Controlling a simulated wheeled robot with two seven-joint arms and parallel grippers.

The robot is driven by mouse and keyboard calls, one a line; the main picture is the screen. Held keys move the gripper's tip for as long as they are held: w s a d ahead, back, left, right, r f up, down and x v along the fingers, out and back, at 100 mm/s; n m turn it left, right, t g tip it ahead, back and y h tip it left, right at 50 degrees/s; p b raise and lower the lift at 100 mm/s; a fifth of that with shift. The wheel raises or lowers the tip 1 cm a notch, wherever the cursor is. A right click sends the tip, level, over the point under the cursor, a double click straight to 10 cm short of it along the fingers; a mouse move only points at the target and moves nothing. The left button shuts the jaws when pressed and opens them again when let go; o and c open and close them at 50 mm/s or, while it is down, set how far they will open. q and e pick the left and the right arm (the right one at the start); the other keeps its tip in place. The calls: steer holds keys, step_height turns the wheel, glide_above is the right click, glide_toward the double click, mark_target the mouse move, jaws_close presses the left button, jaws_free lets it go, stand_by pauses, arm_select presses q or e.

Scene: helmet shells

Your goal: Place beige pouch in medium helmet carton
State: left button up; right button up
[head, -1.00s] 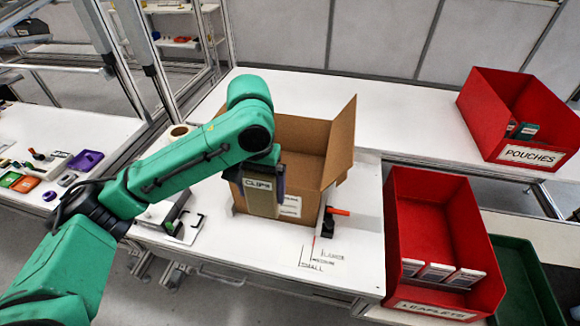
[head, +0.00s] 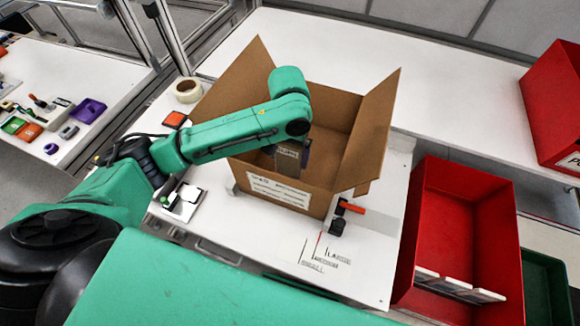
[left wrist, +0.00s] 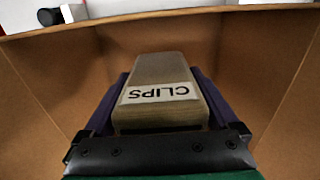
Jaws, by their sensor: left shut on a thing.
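The beige pouch (left wrist: 158,80), with a white "CLIPS" label, is between the fingers of my left gripper (left wrist: 160,100) in the left wrist view. In the head view the pouch (head: 287,158) shows only in part, below my left arm's wrist. My left gripper (head: 290,160) is shut on it and points down inside the open carton. The brown carton (head: 275,188) stands on the white table with its flaps up and a white label on its front. Cardboard walls surround the pouch in the left wrist view. Whether the pouch touches the carton floor cannot be told. My right gripper is not in view.
A red bin (head: 462,225) with several white leaflets stands right of the carton. Another red bin (head: 555,105) is at the far right. A tape roll (head: 188,90) lies behind the carton's left side. A black and orange tool (head: 345,208) lies by its front right corner.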

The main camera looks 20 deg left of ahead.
mark_target(289, 169)
arm_select(q)
steer(key=f, duration=0.6)
steer(key=shift+w+f, duration=0.25)
steer(key=shift+f, duration=0.45)
steer(key=o, duration=1)
steer(key=shift+o, duration=0.2)
step_height(289, 169, up, 12)
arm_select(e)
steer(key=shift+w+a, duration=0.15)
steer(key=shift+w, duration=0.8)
